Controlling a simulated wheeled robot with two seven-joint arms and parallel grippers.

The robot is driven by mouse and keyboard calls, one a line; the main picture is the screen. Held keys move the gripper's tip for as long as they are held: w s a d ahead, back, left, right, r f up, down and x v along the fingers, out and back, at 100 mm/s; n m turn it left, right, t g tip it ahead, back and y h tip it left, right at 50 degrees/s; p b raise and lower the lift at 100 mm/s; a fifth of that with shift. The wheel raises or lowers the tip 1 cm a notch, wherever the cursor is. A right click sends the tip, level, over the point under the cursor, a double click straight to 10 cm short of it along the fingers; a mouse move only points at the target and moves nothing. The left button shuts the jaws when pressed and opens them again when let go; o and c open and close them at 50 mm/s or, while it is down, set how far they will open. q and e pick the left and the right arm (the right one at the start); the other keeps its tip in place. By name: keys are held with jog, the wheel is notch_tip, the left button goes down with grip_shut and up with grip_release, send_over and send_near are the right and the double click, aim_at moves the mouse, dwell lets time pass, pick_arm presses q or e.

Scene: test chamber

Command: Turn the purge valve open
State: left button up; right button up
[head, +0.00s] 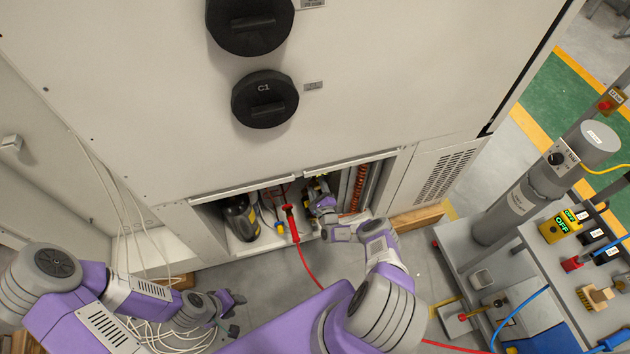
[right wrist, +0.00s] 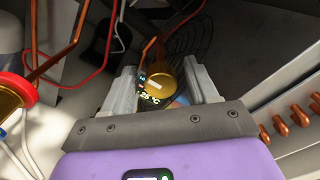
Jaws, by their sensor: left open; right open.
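My right gripper (head: 318,188) reaches into the low open compartment (head: 197,200) at the bottom of the tall pale cabinet (head: 350,60). In the right wrist view its two grey fingers are apart, and the gripper (right wrist: 160,85) has a round brass-coloured part (right wrist: 190,80) between or just beyond the fingertips. A small dark display reading about 25 °C (right wrist: 151,92) sits beside that part. I cannot tell whether the fingers touch it, and no label shows that it is the purge valve. My left gripper (head: 234,312) is open and empty, low over the floor.
A red handle with a red hose (head: 290,222) hangs across the opening. Copper coils (right wrist: 292,125) lie right of the gripper. Loose white cables (head: 165,335) lie near my left arm. A grey equipment cart (head: 480,262) stands right.

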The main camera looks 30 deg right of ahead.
aim_at(317, 188)
jog(key=p+v, duration=0.1)
jog(key=v, duration=0.3)
jog(key=shift+s+a, duration=0.1)
jog(key=shift+s, duration=0.3)
